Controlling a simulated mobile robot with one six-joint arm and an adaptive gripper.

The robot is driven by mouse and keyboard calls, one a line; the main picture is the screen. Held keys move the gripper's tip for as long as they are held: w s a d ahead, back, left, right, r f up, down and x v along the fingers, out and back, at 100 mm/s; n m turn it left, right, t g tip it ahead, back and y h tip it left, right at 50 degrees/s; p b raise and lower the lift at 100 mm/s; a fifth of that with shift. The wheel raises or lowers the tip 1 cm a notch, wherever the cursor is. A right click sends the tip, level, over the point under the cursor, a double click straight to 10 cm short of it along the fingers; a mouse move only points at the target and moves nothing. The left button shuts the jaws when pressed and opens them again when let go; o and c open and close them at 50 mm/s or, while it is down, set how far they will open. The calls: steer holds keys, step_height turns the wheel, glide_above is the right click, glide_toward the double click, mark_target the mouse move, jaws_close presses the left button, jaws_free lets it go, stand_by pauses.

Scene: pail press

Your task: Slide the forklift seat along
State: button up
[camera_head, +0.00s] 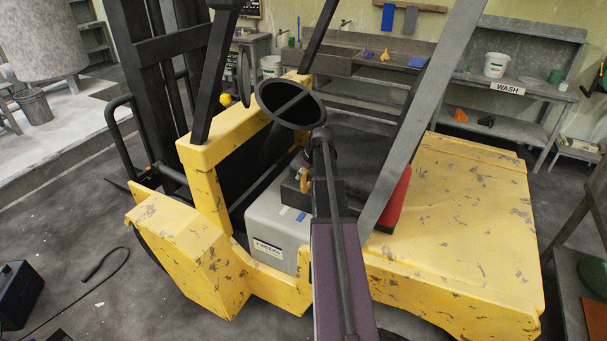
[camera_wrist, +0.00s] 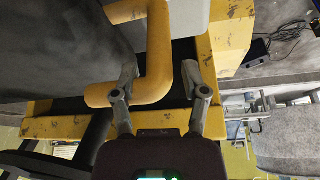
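The forklift seat shows partly in the head view, with a dark cushion (camera_head: 355,196) and a red part (camera_head: 394,204) at its right. My arm and the grey roof post hide much of it. A bent yellow lever (camera_head: 304,180) stands by the cushion's left end. In the wrist view the yellow lever (camera_wrist: 157,60) lies between the fingers of my gripper (camera_wrist: 165,75). The fingers are spread, with a clear gap between the lever and the right finger. The left finger is close to the lever's bent lower part; contact is unclear. A dark surface (camera_wrist: 60,60), perhaps the seat, fills the upper left.
The yellow forklift body (camera_head: 455,215) surrounds the seat. A grey labelled box (camera_head: 272,228) is left of my arm. A black steering wheel (camera_head: 290,104) and roof posts crowd the space above. Workbenches (camera_head: 400,85) stand behind; a black case (camera_head: 18,292) is on the floor at left.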

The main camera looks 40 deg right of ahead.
jaws_close()
steer(key=shift+w+a, duration=0.25)
steer(key=shift+w, duration=0.25)
steer(key=shift+o, duration=1.8)
jaws_free()
steer(key=shift+s+d, duration=0.1)
steer(key=shift+s, duration=0.05)
